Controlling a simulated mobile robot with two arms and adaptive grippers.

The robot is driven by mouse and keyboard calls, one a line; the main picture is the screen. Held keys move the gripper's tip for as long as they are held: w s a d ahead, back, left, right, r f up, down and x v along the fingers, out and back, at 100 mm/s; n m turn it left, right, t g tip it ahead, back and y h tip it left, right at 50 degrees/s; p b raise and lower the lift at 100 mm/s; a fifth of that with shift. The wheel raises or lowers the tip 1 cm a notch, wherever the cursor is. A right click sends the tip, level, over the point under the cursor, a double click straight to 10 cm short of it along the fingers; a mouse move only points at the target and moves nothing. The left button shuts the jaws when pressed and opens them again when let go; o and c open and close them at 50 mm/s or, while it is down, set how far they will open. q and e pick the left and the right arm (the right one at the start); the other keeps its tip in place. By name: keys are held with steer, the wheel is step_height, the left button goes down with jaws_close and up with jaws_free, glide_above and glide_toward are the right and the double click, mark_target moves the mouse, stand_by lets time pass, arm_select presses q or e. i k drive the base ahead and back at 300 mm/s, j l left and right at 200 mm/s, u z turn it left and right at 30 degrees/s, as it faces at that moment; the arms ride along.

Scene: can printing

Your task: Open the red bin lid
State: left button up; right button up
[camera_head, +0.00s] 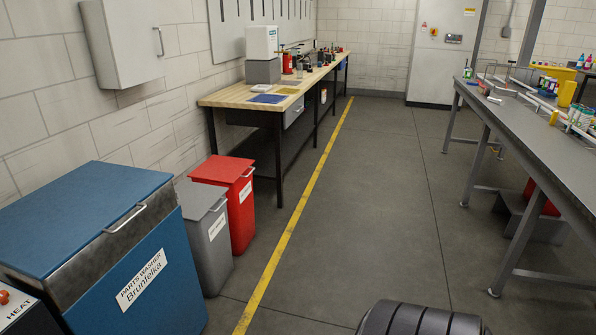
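The red bin (242,218) stands on the floor against the left wall, beyond a grey bin. Its red lid (222,170) lies flat across the top and looks shut. A small light handle (247,174) shows at the lid's right edge. A white label is on the bin's right side. The near part of the bin is partly hidden by the grey bin. Neither of my grippers is in view.
The grey bin (208,245) and a blue parts washer (130,250) stand nearer, along the left wall. A wooden workbench (225,96) is just beyond. A yellow floor line (290,235) runs alongside.

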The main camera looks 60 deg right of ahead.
mark_target(225, 169)
steer(key=z, duration=1.6)
steer(key=u, duration=0.25)
steer(key=i+l+u, duration=0.65)
steer(key=u, duration=0.2)
